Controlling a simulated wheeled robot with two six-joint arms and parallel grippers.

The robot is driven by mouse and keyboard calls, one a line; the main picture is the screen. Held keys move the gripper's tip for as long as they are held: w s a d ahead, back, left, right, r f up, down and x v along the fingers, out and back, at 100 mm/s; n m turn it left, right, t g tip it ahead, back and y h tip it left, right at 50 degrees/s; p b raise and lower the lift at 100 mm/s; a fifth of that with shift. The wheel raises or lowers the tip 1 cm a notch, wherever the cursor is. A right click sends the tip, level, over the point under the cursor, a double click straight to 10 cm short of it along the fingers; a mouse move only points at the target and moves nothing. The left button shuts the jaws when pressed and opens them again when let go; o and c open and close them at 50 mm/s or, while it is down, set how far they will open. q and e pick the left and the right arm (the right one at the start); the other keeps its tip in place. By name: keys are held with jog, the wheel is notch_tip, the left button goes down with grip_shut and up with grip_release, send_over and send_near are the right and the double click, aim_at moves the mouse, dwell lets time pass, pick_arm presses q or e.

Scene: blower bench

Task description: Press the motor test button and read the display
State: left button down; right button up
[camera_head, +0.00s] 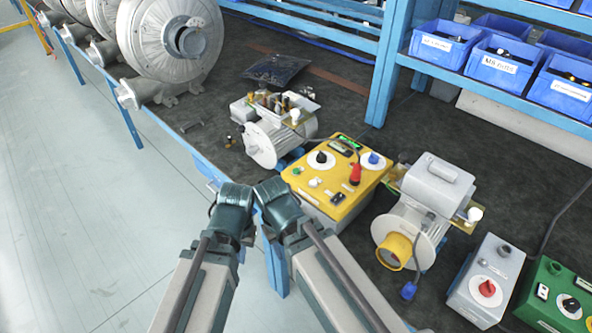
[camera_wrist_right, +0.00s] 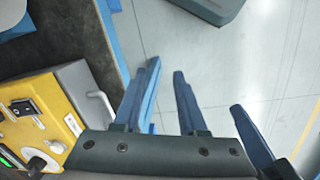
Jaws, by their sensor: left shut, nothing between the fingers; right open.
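The yellow-topped test box (camera_head: 345,195) stands on the bench near its front edge, with knobs, small switches and a display (camera_head: 348,142) showing green. The display's reading is too small to make out, and I cannot tell which control is the motor test button. The box also shows at the left of the right wrist view (camera_wrist_right: 45,95). My left gripper (camera_head: 231,198) is shut and empty, left of the box, by the bench edge. My right gripper (camera_head: 273,196) is beside it, closer to the box. Its fingers (camera_wrist_right: 164,80) are apart and empty, over the floor.
A blower motor (camera_head: 272,140) stands behind the box, and another (camera_head: 412,225) is right of it. A grey box (camera_head: 485,280) and a green box (camera_head: 555,295) stand front right. Large grey blower housings (camera_head: 165,45) line the back left. Blue bins (camera_head: 500,68) fill the shelf.

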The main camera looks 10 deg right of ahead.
grip_shut()
dwell(1.4)
